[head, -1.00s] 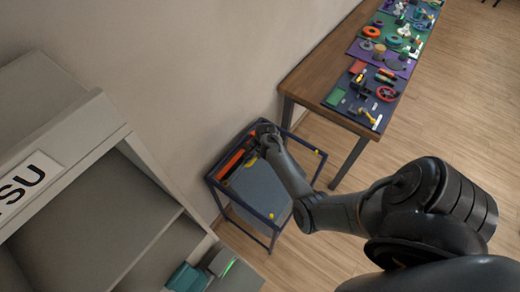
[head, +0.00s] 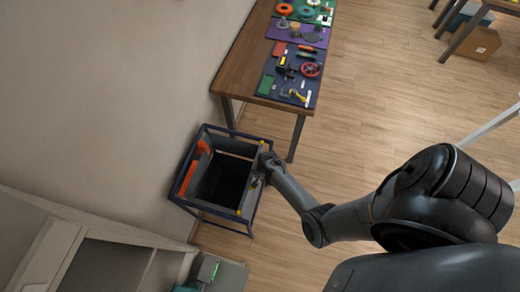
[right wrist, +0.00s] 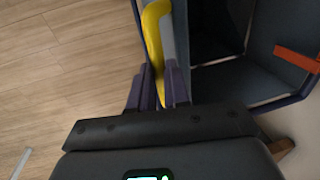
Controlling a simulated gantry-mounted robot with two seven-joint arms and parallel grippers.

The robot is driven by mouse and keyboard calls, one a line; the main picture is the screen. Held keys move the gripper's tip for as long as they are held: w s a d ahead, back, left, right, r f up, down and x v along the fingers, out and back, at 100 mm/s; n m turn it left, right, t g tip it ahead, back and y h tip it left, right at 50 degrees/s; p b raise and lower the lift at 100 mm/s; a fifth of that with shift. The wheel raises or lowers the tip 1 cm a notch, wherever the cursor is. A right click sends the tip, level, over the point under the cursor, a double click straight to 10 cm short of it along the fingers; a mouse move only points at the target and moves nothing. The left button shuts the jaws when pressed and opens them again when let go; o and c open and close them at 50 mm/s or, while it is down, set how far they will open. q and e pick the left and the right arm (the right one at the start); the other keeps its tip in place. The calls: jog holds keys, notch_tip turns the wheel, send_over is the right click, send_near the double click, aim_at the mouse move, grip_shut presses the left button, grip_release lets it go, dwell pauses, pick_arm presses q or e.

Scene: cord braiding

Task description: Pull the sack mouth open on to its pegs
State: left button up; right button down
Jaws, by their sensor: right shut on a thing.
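The sack (head: 222,180) hangs in a dark blue frame (head: 213,214), its mouth spread wide with a dark interior showing. An orange band (head: 195,168) lines its wall-side edge; it also shows in the right wrist view (right wrist: 298,58). Small yellow pegs (head: 238,212) sit on the frame's right rail. My right gripper (head: 264,165) is over that rail. In the right wrist view my right gripper (right wrist: 160,85) is shut on the sack's yellow lip (right wrist: 153,35), beside the grey cloth. Whether the lip is over the pegs cannot be told. My left gripper is not in view.
A wooden table (head: 233,70) with mats and several small coloured parts stands just beyond the frame. A wall runs along the frame's left side. A grey cabinet (head: 90,260) is at lower left.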

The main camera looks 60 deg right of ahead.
jog(key=shift+s, duration=0.1)
dwell(0.3)
jog(key=c, duration=1.1)
grip_release()
jog(key=shift+s+d, duration=0.15)
notch_tip(320, 180, up, 11)
jog(key=s+p, duration=0.1)
jog(key=p, duration=0.9)
jog(key=shift+s+d+f, duration=0.2)
jog(key=shift+s+d, duration=0.1)
jog(key=shift+s, duration=0.1)
